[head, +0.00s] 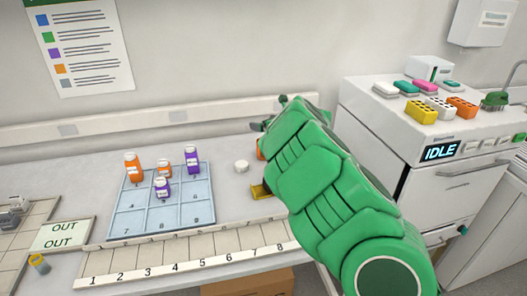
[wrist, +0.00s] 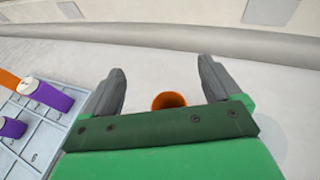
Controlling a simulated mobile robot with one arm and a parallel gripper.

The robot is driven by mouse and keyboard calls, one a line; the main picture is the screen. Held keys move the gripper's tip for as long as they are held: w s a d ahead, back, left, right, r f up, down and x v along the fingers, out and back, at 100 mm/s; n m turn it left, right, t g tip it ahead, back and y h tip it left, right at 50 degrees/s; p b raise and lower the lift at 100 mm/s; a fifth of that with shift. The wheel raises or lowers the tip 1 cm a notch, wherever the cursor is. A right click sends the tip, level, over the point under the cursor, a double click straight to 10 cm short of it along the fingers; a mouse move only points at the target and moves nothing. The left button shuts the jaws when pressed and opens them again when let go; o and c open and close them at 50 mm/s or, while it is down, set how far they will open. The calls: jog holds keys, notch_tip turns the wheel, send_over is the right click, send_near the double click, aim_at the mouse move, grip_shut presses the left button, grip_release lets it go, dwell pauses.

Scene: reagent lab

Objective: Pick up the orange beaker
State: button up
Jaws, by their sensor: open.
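The orange beaker (wrist: 170,101) shows in the wrist view as a round open rim, between the bases of my gripper's fingers and just beyond the palm. Its lower part is hidden by the palm. In the head view only a sliver of orange (head: 261,149) shows beside my green arm, which hides the rest. My gripper (wrist: 162,72) is open, with one grey finger on each side and nothing visibly held. I cannot tell whether either finger touches the beaker. In the head view the fingertips are mostly hidden behind the arm.
A blue numbered tray (head: 125,222) left of my arm holds orange and purple bottles. A small white round piece (head: 241,166) and a yellow item (head: 261,191) lie between tray and arm. A numbered strip (head: 185,258) runs along the front. A white machine reading IDLE (head: 385,125) stands right.

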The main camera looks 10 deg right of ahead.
jog(key=shift+f, duration=4.4)
jog(key=shift+x, duration=0.95)
jog(key=shift+w+a+f, duration=0.2)
jog(key=shift+w, duration=0.25)
jog(key=c, duration=1.1)
jog(key=shift+o, duration=0.2)
jog(key=shift+r, duration=0.1)
